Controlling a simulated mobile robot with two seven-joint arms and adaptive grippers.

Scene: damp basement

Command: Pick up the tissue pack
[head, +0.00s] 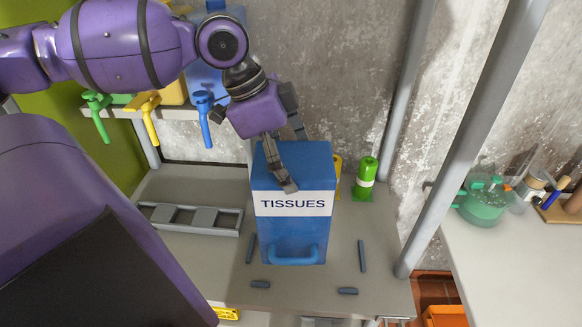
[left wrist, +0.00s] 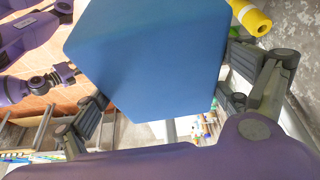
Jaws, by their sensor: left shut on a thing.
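The tissue pack (head: 291,225) is a large blue box with a white band reading TISSUES and a blue handle low on its front. It stands upright over the grey bench. My left gripper (head: 287,160) is shut on its upper part, one finger on the near side, the other partly hidden behind. In the left wrist view the blue pack (left wrist: 150,60) fills the middle between the two fingers. I cannot tell whether its base touches the bench. Part of my other arm shows at the left of that view, its jaws too small to read.
Short dark bars (head: 362,255) lie on the bench around the pack. A grey rack (head: 197,218) lies to its left. A green bottle (head: 365,180) and a yellow thing (head: 337,175) stand behind right. Coloured taps (head: 150,115) hang above left. A grey post (head: 475,130) rises at right.

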